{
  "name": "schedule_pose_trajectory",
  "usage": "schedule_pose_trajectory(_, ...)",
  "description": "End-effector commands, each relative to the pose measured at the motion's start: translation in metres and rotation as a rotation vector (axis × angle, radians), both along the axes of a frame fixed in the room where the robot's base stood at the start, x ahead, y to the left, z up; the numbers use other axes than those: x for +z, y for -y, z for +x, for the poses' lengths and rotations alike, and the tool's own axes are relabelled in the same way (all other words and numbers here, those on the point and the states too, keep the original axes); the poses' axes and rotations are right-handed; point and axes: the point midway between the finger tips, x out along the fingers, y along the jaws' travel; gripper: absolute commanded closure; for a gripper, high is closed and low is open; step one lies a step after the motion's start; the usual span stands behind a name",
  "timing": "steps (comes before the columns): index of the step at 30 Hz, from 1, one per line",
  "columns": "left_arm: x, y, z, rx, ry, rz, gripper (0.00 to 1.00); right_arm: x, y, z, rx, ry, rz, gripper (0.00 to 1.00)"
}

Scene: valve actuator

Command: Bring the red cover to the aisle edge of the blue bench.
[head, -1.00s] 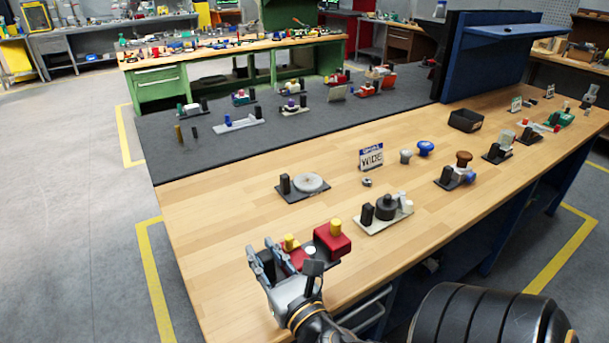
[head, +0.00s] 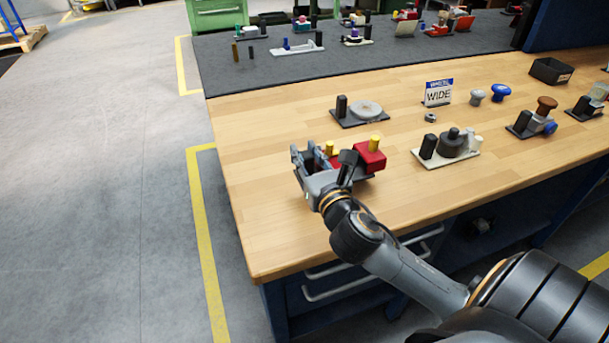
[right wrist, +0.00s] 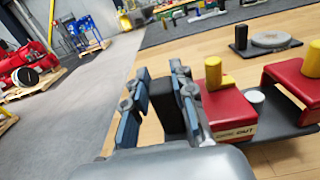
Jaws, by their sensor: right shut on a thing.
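The red cover (head: 369,157) is a red block with a yellow knob, on a dark plate near the left end of the wooden bench top (head: 290,215). The right wrist view shows two red blocks with yellow knobs, a nearer one (right wrist: 228,112) with a "LOCK OUT" label and another (right wrist: 298,82) on the dark plate. My right gripper (head: 310,155) is at the left end of this piece. In the right wrist view its fingers (right wrist: 160,105) are shut around a black upright block beside the nearer red block. Whether the plate touches the bench is hidden. My left gripper is out of view.
Behind stands a dark plate with a round grey disc (head: 366,107). To the right are a pale plate with a black round part (head: 452,143) and a WIDE sign (head: 438,93). The bench's left end is clear, with grey floor and yellow lines (head: 203,235) beyond.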

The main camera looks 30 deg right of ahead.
Motion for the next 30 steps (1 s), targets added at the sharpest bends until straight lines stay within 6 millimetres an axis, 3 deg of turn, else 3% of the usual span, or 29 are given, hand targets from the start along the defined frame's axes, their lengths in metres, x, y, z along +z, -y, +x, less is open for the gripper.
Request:
schedule_pose_trajectory(9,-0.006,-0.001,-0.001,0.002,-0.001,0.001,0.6,-0.027,0.009,0.02,-0.001,0.002,-0.001,1.0)
schedule_pose_trajectory(15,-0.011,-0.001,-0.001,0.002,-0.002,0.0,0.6,-0.053,0.008,0.018,0.0,0.001,0.001,1.0)
schedule_pose_trajectory(26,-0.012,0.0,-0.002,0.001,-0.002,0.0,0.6,-0.055,0.008,0.018,0.002,0.002,-0.003,1.0)
schedule_pose_trajectory(27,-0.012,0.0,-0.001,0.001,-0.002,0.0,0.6,-0.057,0.008,0.018,0.001,0.0,0.0,0.71)
schedule_pose_trajectory(30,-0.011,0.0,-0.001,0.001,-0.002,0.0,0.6,-0.056,0.008,0.018,0.001,0.0,0.0,0.52)
